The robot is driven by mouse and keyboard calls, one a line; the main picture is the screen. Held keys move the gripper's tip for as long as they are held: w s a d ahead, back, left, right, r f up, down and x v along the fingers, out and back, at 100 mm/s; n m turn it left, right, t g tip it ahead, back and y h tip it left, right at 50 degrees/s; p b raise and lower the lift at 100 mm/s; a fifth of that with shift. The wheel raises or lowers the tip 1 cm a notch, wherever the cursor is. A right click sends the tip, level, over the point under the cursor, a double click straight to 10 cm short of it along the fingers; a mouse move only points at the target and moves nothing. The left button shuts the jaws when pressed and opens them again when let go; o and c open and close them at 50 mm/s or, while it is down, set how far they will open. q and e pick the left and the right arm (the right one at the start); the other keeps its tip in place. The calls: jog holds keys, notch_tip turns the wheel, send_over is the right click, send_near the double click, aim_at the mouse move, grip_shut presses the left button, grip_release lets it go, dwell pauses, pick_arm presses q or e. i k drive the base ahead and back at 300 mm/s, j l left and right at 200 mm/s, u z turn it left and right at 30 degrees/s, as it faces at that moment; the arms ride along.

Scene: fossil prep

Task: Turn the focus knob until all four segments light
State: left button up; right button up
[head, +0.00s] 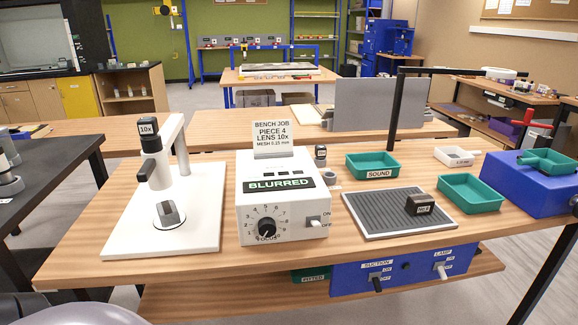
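The black focus knob (267,228) is on the front of a white control box (283,212), inside a numbered dial marked FOCUS. The box's sloped top carries a few small segments (283,174) that look dark, and a dark display (279,184) reading BLURRED. Left of the box stands a microscope (152,160) with a 10x label, on a white base (120,232). A small grey piece (169,213) is on its round stage. Neither of my grippers is in view, and nothing touches the knob.
A card (272,136) behind the box reads BENCH JOB, PIECE 4, LENS 10x. To the right are a grey ribbed mat (385,222) with a dark block (420,204), green trays (470,207) and a blue box (535,200). The wooden bench (90,245) is clear along its front edge.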

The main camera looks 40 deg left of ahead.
aim_at(266, 226)
jog(key=u, duration=1.7)
